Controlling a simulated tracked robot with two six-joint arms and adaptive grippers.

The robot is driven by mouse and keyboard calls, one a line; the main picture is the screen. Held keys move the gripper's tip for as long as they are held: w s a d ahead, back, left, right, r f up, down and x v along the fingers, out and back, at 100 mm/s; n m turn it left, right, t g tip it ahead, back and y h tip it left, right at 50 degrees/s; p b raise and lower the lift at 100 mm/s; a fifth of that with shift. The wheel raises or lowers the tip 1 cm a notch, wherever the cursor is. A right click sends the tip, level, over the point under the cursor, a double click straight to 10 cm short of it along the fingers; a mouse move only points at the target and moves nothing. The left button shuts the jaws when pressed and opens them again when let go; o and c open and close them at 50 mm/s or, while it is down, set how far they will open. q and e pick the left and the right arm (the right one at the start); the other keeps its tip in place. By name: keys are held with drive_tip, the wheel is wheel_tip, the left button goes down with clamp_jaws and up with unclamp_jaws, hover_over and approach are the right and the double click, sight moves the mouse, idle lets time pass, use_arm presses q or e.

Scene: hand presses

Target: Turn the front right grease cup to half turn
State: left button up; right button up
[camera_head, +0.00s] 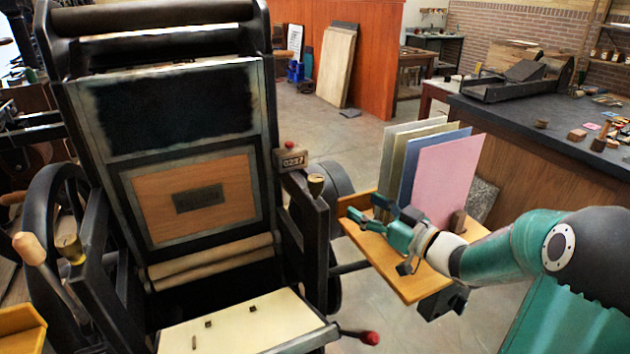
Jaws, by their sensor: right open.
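A small brass grease cup (316,185) stands upright on the right side frame of the black hand press (310,225). Another brass grease cup (70,248) sits on the left side frame. My right gripper (368,211) is green and points left, over the wooden shelf to the right of the right-hand cup. It is open, apart from the cup, with nothing visible between its fingers. My left gripper is out of view.
The wooden shelf (425,289) carries several upright coloured sheets (446,175) close behind my right gripper. A counter display (291,159) sits just above the right-hand cup. A red-knobbed lever (368,337) sticks out low in front.

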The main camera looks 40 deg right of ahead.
sight(322, 183)
drive_tip(key=w+p, duration=0.3)
drive_tip(key=w, duration=1.3)
